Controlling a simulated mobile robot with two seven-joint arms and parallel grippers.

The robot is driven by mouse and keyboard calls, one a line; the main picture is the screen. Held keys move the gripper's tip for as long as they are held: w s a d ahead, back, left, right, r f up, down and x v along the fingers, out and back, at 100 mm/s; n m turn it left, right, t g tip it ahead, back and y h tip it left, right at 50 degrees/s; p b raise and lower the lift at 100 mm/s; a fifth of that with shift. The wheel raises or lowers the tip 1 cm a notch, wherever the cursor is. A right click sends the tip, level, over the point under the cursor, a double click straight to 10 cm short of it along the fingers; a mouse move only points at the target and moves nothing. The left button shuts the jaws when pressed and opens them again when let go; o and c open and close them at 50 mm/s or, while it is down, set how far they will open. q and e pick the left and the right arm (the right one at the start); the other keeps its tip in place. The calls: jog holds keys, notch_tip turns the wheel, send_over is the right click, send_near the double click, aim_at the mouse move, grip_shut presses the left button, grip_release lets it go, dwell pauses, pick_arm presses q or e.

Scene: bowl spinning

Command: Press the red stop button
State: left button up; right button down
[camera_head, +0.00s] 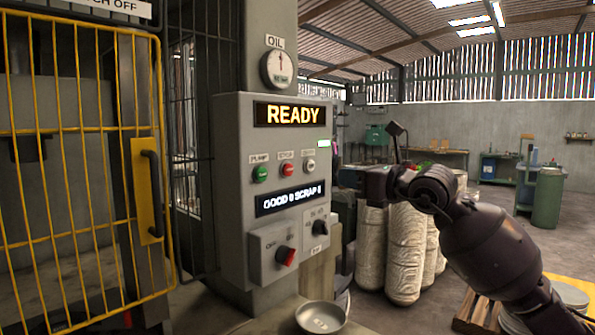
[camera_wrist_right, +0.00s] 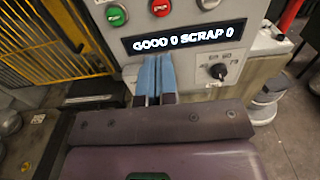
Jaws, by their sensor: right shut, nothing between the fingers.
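The red stop button (camera_head: 287,170) is in the middle of a row of three on the grey control panel (camera_head: 232,150), under a STOP label. It also shows at the top of the right wrist view (camera_wrist_right: 160,7). My right gripper (camera_head: 366,184) is to the right of the panel in the head view, apart from the button. In the right wrist view its two blue fingers (camera_wrist_right: 155,60) are shut together and empty, appearing below the red button and overlapping the lower edge of the counter display. My left gripper is not in view.
A green pump button (camera_head: 260,173) and a pale button (camera_head: 309,166) flank the red one. The display (camera_head: 290,198) and a red-handled switch (camera_head: 285,255) are below. A yellow cage door (camera_head: 85,130) stands at left. A metal bowl (camera_head: 320,317) is below the panel.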

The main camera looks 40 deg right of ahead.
aim_at(290, 167)
jog(key=w, duration=0.8)
jog(key=w+a, duration=0.1)
jog(key=w, duration=0.4)
jog(key=shift+w, duration=0.45)
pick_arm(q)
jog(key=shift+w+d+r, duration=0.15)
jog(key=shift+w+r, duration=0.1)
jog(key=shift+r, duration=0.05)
pick_arm(e)
jog(key=shift+w, duration=0.1)
jog(key=shift+a, duration=0.1)
jog(key=shift+w, duration=0.3)
jog(key=shift+w+b, duration=0.2)
jog(key=shift+b, duration=0.1)
jog(key=shift+r, duration=0.15)
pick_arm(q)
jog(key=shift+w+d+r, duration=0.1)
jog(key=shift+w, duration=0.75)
